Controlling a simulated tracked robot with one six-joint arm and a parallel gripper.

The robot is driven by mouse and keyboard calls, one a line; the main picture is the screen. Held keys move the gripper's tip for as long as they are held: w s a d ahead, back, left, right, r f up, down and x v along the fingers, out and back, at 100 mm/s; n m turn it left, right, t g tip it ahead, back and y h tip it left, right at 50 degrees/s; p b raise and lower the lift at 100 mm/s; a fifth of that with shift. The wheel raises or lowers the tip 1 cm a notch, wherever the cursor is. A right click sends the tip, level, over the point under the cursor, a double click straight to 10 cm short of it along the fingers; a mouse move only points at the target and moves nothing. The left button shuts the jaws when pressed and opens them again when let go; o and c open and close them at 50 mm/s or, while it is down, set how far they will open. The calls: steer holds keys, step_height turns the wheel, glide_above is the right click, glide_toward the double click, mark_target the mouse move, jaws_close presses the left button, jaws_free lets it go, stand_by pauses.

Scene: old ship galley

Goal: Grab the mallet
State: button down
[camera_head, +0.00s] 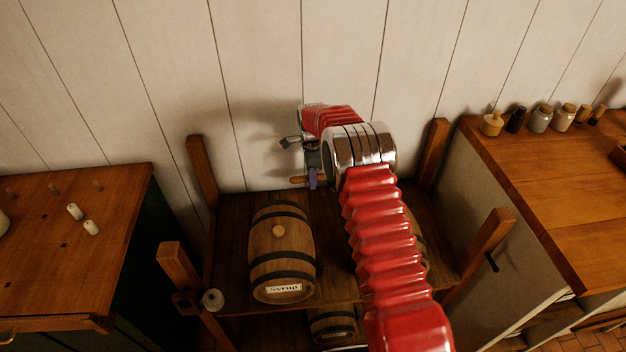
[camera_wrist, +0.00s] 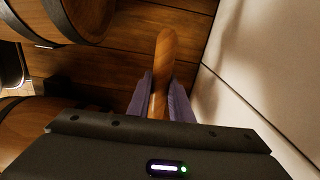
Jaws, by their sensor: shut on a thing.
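The mallet (camera_wrist: 165,52) shows in the wrist view as a rounded wooden handle standing up between two purple fingers. My gripper (camera_wrist: 161,82) is shut on this handle. In the head view my gripper (camera_head: 312,178) is near the back wall above the rack, and a short wooden end of the mallet (camera_head: 297,180) sticks out to its left. The rest of the mallet is hidden behind my gripper and arm, and I cannot see its head.
A barrel labelled Syrup (camera_head: 283,262) lies on the wooden rack (camera_head: 232,215) below my gripper, with another barrel partly behind my arm. Rack posts (camera_head: 203,170) rise at the corners. The plank wall (camera_head: 260,80) is close behind. Counters (camera_head: 560,190) stand on both sides.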

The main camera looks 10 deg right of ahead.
steer(key=s+d+r+n, duration=0.3)
steer(key=s+r+n, duration=0.5)
steer(key=s, duration=0.1)
steer(key=s+d+r+n, duration=0.4)
steer(key=s+r+n, duration=0.4)
steer(key=s+n, duration=0.1)
steer(key=shift+s+r+n, duration=0.15)
steer(key=shift+s+n, duration=0.15)
steer(key=shift+s, duration=0.15)
